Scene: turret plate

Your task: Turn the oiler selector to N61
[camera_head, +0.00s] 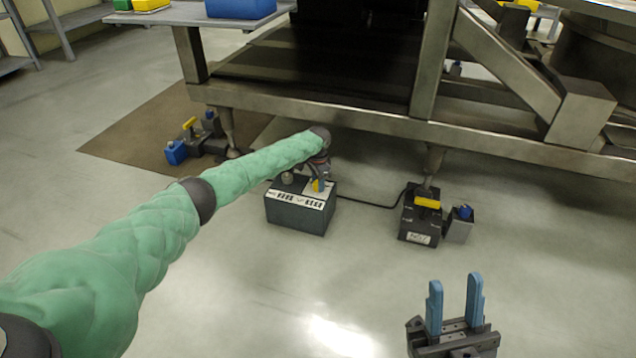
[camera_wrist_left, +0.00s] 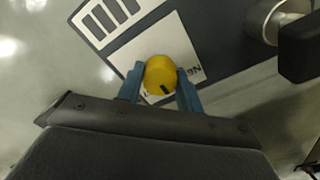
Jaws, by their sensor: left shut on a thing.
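The oiler (camera_head: 297,213) is a dark grey box with a white label panel, on the floor under the frame's edge. Its yellow selector knob (camera_wrist_left: 160,74) shows in the left wrist view, with a dark pointer mark at its lower edge. My left gripper (camera_wrist_left: 160,82) has its blue fingers on both sides of the knob and is shut on it. Lettering beside the right finger reads upside down as part of "N6"; the finger hides the rest. In the head view my left wrist covers most of the knob. My right gripper (camera_head: 456,305) is open and empty above the bare floor.
A dark block with a yellow handle (camera_head: 428,203) and a small box with a blue knob (camera_head: 461,224) stand right of the oiler, a black cable between. Another blue and yellow unit (camera_head: 190,140) is at left. The metal frame (camera_head: 380,119) runs overhead. The front floor is clear.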

